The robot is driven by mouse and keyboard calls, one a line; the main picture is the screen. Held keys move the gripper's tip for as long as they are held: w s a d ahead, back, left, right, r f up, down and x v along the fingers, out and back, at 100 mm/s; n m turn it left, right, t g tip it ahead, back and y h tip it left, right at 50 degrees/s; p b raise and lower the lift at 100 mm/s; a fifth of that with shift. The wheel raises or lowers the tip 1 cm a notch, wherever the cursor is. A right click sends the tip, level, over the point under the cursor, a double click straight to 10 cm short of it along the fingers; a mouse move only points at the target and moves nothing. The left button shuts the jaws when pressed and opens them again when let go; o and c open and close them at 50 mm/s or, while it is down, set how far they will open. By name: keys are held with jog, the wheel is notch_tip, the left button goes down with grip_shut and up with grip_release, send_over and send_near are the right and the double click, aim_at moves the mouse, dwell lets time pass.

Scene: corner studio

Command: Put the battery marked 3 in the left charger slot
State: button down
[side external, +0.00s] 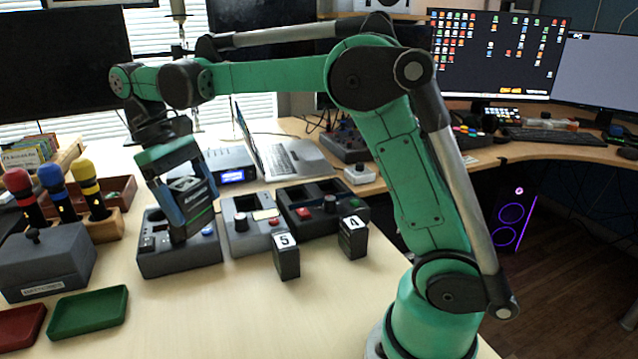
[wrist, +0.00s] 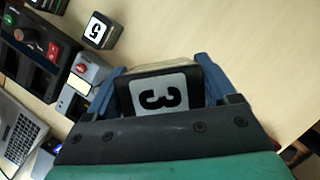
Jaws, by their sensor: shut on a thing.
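My gripper (side external: 190,206) is shut on the battery marked 3 (wrist: 158,94), a dark block with a white label on top. Blue fingers grip it from both sides. In the side view the held battery (side external: 197,198) is upright or slightly tilted, over the leftmost grey charger (side external: 165,264). Its lower end overlaps the charger's outline; I cannot tell whether it is inside a slot. The battery marked 5 (side external: 287,262) and the battery marked 4 (side external: 353,240) stand on the table.
A middle grey charger (side external: 240,243) and a dark right charger (side external: 322,226) stand alongside. A grey lidded box (side external: 45,265), a green tray (side external: 88,312), a red tray (side external: 20,325) and several microphones (side external: 88,190) are at left. A laptop (side external: 290,158) is behind.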

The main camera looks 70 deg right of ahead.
dwell(0.4)
jog(key=w+d+f+n+h, duration=0.1)
jog(key=d+f+n, duration=0.1)
jog(key=d, duration=0.5)
jog(key=w+d+f+n+h, duration=0.1)
jog(key=w+d+n, duration=0.1)
jog(key=d, duration=0.6)
jog(key=n+t+h, duration=0.1)
jog(key=n, duration=0.4)
send_over(306, 194)
jog(key=w, duration=0.1)
notch_tip(306, 194, down, 4)
jog(key=shift+a+f, duration=0.25)
jog(key=shift+f, duration=1.05)
jog(key=shift+a+f, duration=0.2)
jog(key=shift+f, duration=1.05)
jog(key=shift+f, duration=0.45)
jog(key=shift+c, duration=0.6)
grip_release()
jog(key=v, duration=1.1)
jog(key=shift+s, duration=0.2)
